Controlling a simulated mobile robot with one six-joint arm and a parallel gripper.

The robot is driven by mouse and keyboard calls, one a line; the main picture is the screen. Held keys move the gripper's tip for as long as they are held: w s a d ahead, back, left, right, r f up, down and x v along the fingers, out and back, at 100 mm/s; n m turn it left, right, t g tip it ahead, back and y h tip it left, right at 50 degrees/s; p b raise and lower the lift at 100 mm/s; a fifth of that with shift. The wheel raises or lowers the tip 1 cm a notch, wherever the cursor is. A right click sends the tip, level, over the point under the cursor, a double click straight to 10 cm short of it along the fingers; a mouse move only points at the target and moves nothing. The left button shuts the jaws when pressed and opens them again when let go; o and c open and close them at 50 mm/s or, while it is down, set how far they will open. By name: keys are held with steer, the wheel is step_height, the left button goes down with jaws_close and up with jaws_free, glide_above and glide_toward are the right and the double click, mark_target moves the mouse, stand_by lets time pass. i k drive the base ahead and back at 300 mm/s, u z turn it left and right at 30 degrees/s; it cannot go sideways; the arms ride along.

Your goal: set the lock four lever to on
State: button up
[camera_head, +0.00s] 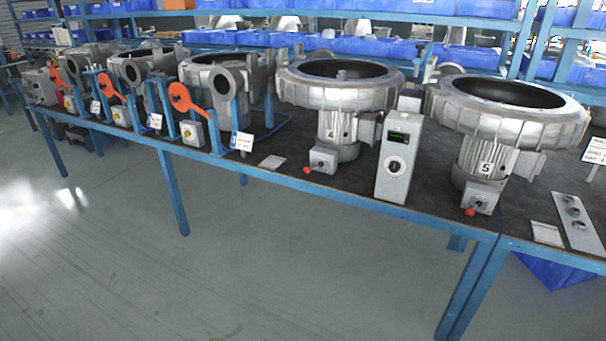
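The lock four lever (307,169) has a red knob and sits on a small grey switch box (323,158) in front of the blower marked 4 (340,95). Its knob points to the lower left, toward the front edge of the bench. I cannot read any on or off marking on the box at this size. My gripper is not in view.
A grey control box (397,165) with a display and dial stands right of blower 4. Blower 5 (495,150) has a similar red-knobbed lever (470,211). Several blowers with orange handles (185,100) stand left. The floor (270,260) before the blue-framed bench is clear.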

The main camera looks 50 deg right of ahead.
mark_target(307, 169)
steer(key=z, duration=0.1)
steer(key=i, duration=0.95)
steer(key=u, duration=0.05)
